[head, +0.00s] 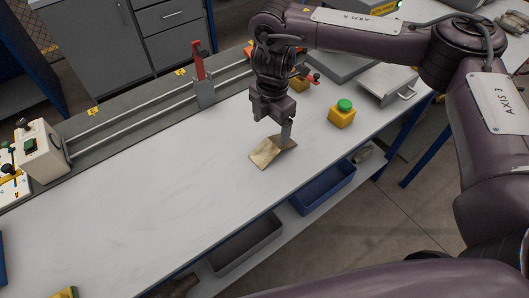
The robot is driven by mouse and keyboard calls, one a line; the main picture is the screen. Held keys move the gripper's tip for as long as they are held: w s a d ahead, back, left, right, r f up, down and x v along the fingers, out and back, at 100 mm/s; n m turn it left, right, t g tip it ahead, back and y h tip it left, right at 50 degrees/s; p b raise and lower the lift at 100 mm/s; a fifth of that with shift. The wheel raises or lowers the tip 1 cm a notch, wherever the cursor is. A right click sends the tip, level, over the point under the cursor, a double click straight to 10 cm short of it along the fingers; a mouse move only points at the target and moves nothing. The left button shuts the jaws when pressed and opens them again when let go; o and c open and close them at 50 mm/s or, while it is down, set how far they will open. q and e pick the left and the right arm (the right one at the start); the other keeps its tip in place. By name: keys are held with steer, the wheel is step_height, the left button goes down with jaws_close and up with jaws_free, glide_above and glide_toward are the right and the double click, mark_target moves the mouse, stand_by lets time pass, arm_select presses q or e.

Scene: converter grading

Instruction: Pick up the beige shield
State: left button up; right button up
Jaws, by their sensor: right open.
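The beige shield (264,154) is a small bent plate lying on the light grey worktable (160,205), near its front edge. My right gripper (286,138) points down with its fingertips at the shield's right part. The fingers hide part of the shield's far side, and I cannot tell whether they touch it. The right jaws are open. My left gripper is not in view.
A yellow box with a green button (342,114) stands right of my right gripper. Behind are rails with a red-handled clamp (203,82). A blue bin (322,188) and a grey bin (245,246) sit below the front edge. The table's middle is clear.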

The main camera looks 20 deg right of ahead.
mark_target(274, 143)
steer(key=shift+d+f, duration=0.15)
steer(key=shift+d, duration=0.25)
steer(key=f, duration=0.3)
steer(key=f+p, duration=0.1)
steer(key=f, duration=0.3)
steer(key=shift+w+d+f, duration=0.1)
steer(key=shift+w+d, duration=0.05)
steer(key=shift+d, duration=0.05)
steer(key=c, duration=1.1)
